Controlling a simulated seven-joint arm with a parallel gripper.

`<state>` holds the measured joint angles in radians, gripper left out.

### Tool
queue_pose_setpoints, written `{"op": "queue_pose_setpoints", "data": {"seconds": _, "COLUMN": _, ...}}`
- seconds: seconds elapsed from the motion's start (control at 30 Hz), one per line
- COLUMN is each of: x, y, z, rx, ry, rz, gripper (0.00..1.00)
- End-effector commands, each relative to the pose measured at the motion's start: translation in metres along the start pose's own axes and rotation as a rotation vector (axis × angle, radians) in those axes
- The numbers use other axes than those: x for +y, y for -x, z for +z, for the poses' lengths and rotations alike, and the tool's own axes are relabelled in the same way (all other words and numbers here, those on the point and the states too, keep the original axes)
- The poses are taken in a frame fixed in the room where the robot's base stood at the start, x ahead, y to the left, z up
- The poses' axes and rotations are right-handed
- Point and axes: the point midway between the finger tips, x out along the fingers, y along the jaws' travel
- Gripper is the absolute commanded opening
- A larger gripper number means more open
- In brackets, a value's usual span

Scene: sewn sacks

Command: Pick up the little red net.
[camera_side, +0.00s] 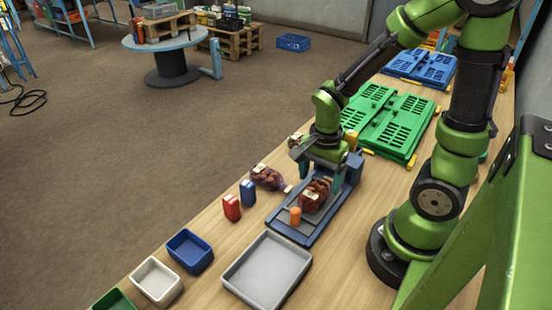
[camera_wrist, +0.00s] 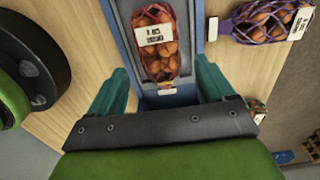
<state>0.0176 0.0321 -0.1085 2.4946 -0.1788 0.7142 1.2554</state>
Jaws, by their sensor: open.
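The little red net (camera_side: 315,196), filled with brown-orange round things and bearing a white label, lies in a blue-edged tray (camera_side: 318,232) on the table. In the wrist view the red net (camera_wrist: 158,62) lies lengthwise ahead of my gripper. My gripper (camera_side: 332,176) points down over the tray's far part, by the net. Its teal fingers are wide apart and empty. In the wrist view my gripper (camera_wrist: 162,76) has a fingertip on each side of the net's near end, apart from it in the picture. The height gap is hard to tell.
A purple net (camera_side: 267,177) lies left of the tray. A grey tray (camera_side: 266,270) and small bins are nearer; green crates (camera_side: 388,125) are behind.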

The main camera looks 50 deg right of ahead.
Motion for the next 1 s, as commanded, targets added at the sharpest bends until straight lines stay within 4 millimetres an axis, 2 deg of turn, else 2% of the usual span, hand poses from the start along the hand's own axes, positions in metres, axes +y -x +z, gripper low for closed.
{"op": "queue_pose_setpoints", "data": {"seconds": 0.1, "x": 0.000, "y": -0.018, "z": 0.002, "rx": -0.001, "ry": 0.000, "rz": 0.007, "gripper": 0.82}}
{"op": "queue_pose_setpoints", "data": {"seconds": 0.2, "x": -0.001, "y": -0.027, "z": 0.001, "rx": 0.000, "ry": 0.001, "rz": 0.004, "gripper": 0.82}}
{"op": "queue_pose_setpoints", "data": {"seconds": 0.5, "x": -0.002, "y": -0.030, "z": 0.001, "rx": 0.000, "ry": 0.000, "rz": -0.001, "gripper": 0.81}}
{"op": "queue_pose_setpoints", "data": {"seconds": 0.9, "x": -0.002, "y": -0.030, "z": 0.001, "rx": 0.000, "ry": 0.000, "rz": -0.001, "gripper": 0.19}}
{"op": "queue_pose_setpoints", "data": {"seconds": 0.97, "x": -0.002, "y": -0.030, "z": 0.001, "rx": 0.000, "ry": 0.000, "rz": -0.001, "gripper": 0.12}}
{"op": "queue_pose_setpoints", "data": {"seconds": 1.0, "x": -0.002, "y": -0.030, "z": 0.001, "rx": 0.000, "ry": 0.000, "rz": -0.001, "gripper": 0.12}}
